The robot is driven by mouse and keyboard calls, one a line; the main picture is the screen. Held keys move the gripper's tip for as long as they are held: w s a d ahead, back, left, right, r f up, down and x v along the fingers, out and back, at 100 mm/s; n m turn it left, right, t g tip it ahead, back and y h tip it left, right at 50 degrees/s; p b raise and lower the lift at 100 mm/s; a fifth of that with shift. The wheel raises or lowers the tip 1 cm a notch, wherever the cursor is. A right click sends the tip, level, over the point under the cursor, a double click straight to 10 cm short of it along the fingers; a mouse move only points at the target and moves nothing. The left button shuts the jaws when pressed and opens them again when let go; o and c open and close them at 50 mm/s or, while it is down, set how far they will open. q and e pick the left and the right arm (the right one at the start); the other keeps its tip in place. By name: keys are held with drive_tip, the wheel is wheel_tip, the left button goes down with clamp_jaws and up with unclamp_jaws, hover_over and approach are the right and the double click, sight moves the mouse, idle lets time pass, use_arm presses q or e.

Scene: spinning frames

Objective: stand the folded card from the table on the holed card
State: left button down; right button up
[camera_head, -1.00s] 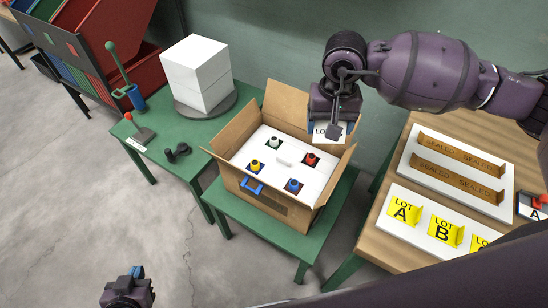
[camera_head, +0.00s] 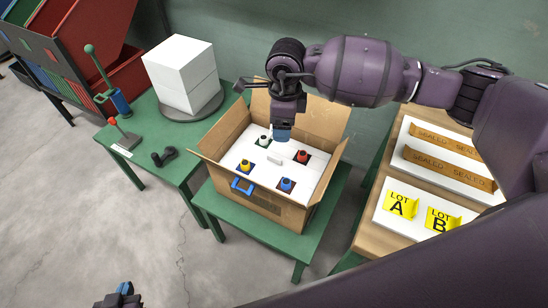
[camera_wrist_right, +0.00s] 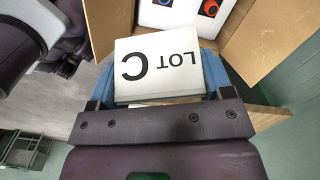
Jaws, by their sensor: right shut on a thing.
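The folded card (camera_wrist_right: 160,68) is white and reads LOT C, upside down in the right wrist view. My right gripper (camera_wrist_right: 158,88) is shut on it, with blue fingers at both sides. In the head view my right gripper (camera_head: 283,134) hangs above the back part of the open box, and the card is hidden there. The holed card (camera_head: 233,147) is a white sheet inside the box, with bottle tops of several colours showing through its holes. It also shows in the wrist view (camera_wrist_right: 165,15). My left gripper (camera_head: 122,298) is partly cut off at the bottom edge; its jaws cannot be made out.
The cardboard box (camera_head: 265,207) stands with raised flaps on a green table (camera_head: 285,240). To the right, a wooden table holds LOT A (camera_head: 401,205) and LOT B (camera_head: 441,220) cards and SEALED strips (camera_head: 445,137). White boxes (camera_head: 185,70) stand at the left.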

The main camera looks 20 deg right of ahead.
drive_tip(key=m, duration=0.1)
drive_tip(key=f+m, duration=0.1)
drive_tip(key=m, duration=0.1)
drive_tip(key=w+a+f+m, duration=0.1)
drive_tip(key=m, duration=0.1)
drive_tip(key=shift+w, duration=0.1)
wheel_tip(320, 180, down, 2)
drive_tip(key=w+a+m+b, duration=0.1)
drive_tip(key=a+m, duration=0.1)
drive_tip(key=m, duration=0.5)
drive_tip(key=m+b, duration=0.4)
drive_tip(key=m, duration=0.6)
hover_over(263, 179)
wheel_tip(263, 179, down, 17)
drive_tip(key=shift+r, duration=0.1)
drive_tip(key=shift+f+b, duration=0.3)
drive_tip(key=shift+f, duration=0.3)
wheel_tip(263, 179, down, 5)
drive_tip(key=shift+s+b, duration=0.1)
drive_tip(key=shift+b, duration=0.7)
drive_tip(key=shift+f, duration=0.25)
drive_tip(key=shift+r, duration=0.15)
use_arm(q)
wheel_tip(263, 179, down, 6)
drive_tip(key=shift+d+g, duration=0.25)
drive_tip(key=shift+g, duration=0.15)
